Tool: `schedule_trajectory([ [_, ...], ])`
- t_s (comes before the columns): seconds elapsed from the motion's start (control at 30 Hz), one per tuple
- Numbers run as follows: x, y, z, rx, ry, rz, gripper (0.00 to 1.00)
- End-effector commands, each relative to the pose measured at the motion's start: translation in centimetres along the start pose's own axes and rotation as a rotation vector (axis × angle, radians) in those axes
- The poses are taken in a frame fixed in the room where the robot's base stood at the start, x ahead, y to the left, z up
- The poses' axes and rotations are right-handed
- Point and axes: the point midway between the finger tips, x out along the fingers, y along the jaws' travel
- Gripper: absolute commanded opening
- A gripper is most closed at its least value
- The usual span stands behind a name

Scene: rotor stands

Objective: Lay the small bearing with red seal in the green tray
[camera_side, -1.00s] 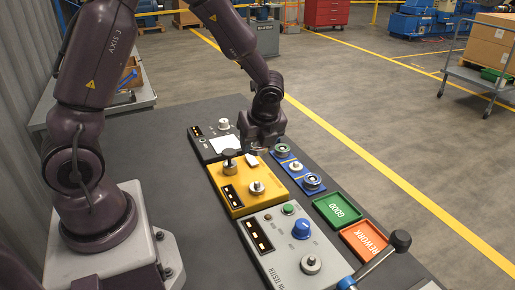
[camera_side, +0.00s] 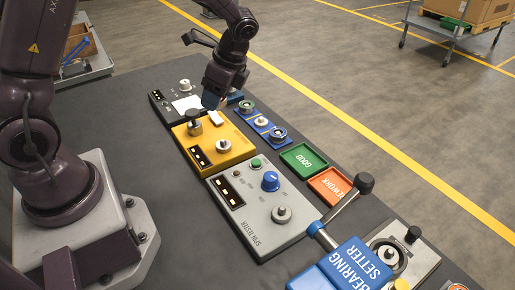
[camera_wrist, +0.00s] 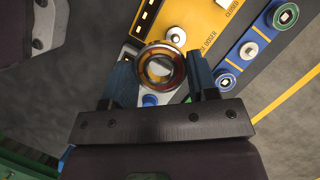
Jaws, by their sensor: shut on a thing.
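My gripper (camera_side: 212,98) hangs low over the far end of the yellow station in the side view. In the wrist view its two blue fingers (camera_wrist: 160,70) are shut on a metal ring-shaped bearing (camera_wrist: 145,54), whose inside shows amber and reddish-brown tones. I cannot clearly make out a red seal. The bearing cannot be made out in the side view. The green tray (camera_side: 290,155), marked GOOD, lies to the right of my gripper and nearer the side camera. It looks empty.
A blue rack (camera_side: 269,128) with several round parts lies between my gripper and the green tray. The yellow station (camera_side: 200,160) bears posts and a white block. The orange tray (camera_side: 318,184) adjoins the green one. A grey spin tester (camera_side: 250,222) and a lever stand nearer.

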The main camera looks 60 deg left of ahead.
Motion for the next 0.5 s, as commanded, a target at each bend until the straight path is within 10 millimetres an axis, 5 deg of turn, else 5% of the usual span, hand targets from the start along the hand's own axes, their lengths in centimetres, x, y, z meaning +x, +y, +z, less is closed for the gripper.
schedule_trajectory([
  [0.23, -2.2, 2.5, -3.3, -0.596, 0.003, 0.249, 0.23],
  [0.5, -4.0, 4.2, -7.0, -0.836, 0.0, 0.348, 0.23],
])
